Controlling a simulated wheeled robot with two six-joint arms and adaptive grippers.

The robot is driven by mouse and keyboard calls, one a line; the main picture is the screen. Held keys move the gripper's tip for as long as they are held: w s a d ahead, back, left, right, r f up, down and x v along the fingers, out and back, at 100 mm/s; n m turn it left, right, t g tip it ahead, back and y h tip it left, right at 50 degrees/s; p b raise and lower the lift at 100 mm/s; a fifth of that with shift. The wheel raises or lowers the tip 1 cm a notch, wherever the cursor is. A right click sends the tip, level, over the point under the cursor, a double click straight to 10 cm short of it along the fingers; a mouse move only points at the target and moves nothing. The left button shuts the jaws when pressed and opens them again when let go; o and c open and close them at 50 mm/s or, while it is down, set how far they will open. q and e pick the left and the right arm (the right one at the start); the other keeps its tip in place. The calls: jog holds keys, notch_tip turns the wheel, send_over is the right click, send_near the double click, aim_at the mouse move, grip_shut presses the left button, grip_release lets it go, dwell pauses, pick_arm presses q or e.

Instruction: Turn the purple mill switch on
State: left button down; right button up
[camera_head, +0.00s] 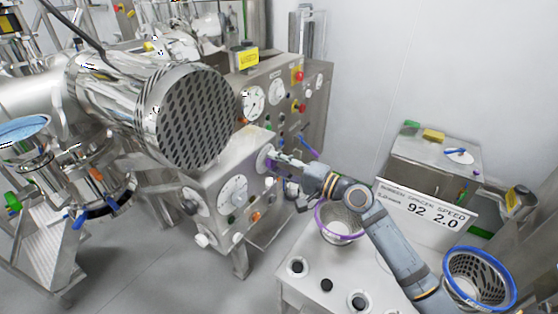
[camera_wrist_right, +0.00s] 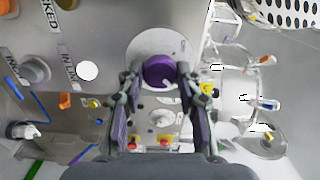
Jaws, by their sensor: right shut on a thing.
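The purple mill switch (camera_wrist_right: 160,71) is a round knob on a pale round plate (camera_wrist_right: 162,50) on a grey metal panel. In the right wrist view it sits between the two fingers of my right gripper (camera_wrist_right: 160,76), which is shut on it. In the head view my right gripper (camera_head: 274,161) reaches the front of the steel control box (camera_head: 224,180) from the right, and it mostly hides the switch. I cannot read which position the switch points to. My left gripper is not in view.
A gauge panel (camera_head: 285,95) rises behind. At right are a purple-rimmed screen basket (camera_head: 341,232), a blue-rimmed one (camera_head: 480,255) and a sign (camera_head: 425,212) reading 92 and 2.0. Open floor lies at lower left.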

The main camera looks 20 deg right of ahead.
jog(key=shift+m, duration=0.3)
dwell(0.4)
jog(key=o, duration=1.1)
jog(key=shift+w+a, duration=0.1)
jog(key=shift+o, duration=0.2)
